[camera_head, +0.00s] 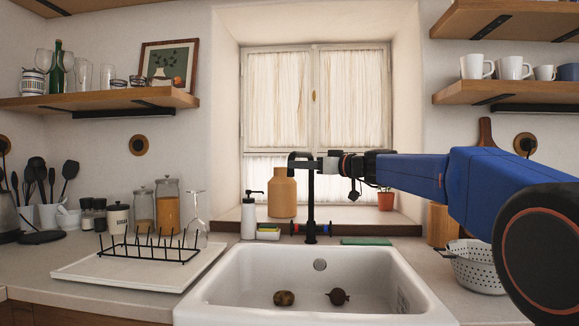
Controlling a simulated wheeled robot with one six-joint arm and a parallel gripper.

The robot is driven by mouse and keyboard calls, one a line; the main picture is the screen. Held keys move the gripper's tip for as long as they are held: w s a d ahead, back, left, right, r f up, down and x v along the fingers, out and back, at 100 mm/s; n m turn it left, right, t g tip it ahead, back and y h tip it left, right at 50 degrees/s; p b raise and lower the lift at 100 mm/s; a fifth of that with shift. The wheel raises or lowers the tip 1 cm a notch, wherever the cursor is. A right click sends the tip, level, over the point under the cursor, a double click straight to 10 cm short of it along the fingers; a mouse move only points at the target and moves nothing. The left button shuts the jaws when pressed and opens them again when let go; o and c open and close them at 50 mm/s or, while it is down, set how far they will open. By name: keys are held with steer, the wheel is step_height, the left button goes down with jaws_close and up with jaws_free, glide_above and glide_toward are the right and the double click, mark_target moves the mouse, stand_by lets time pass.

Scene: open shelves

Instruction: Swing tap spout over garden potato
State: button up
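The black tap (311,205) stands upright behind the white sink, with small handles at its base. Its top is overlapped by my gripper, so the direction of its spout is hard to make out. My gripper (302,163) reaches in from the right, level with the tap's top. I cannot tell whether its fingers are open, shut, or touching the tap. The brown garden potato (284,298) lies on the sink floor, a little left of the tap's line. A dark purple beet (338,296) lies to its right, apart from it.
The white sink (215,290) is otherwise empty. A soap bottle (251,215), sponge (268,231) and tan vase (282,195) stand left of the tap. A green cloth or pad (366,241) lies right of it. A dish rack (150,248) is left; a white colander (472,265) is right.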

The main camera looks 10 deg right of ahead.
steer(key=v, duration=0.8)
steer(key=shift+d, duration=0.1)
steer(key=c, duration=0.9)
steer(key=m, duration=0.2)
steer(key=s+d+m, duration=0.1)
steer(key=shift+d+m, duration=0.1)
steer(key=shift+m, duration=0.3)
jaws_close()
steer(key=s+d+m+g+y, duration=0.1)
steer(key=s+d+m, duration=0.25)
steer(key=m, duration=0.95)
steer(key=x, duration=1.3)
steer(key=shift+a, duration=0.45)
